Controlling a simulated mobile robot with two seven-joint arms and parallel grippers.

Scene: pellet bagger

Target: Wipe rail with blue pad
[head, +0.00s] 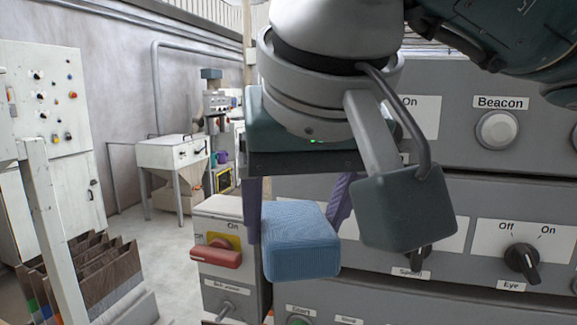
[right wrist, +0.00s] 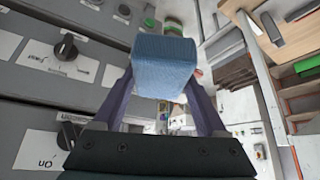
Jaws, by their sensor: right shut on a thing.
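The blue pad (head: 300,243) is a soft-edged ribbed block in front of the grey control panel in the head view. My right gripper (head: 294,222) hangs down over it, with one purple finger on each side, shut on the pad. In the right wrist view the pad (right wrist: 163,65) sits between the two fingers of the gripper (right wrist: 162,88). I cannot make out a rail for certain in either view. The pad hides part of the panel behind it. My left gripper is not in view.
The grey control panel (head: 461,235) with knobs and a Beacon button (head: 497,130) stands close on the right. A red switch handle (head: 216,254) on a yellow plate is left of the pad. A rack of brown boards (head: 100,268) stands lower left. Open floor lies beyond.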

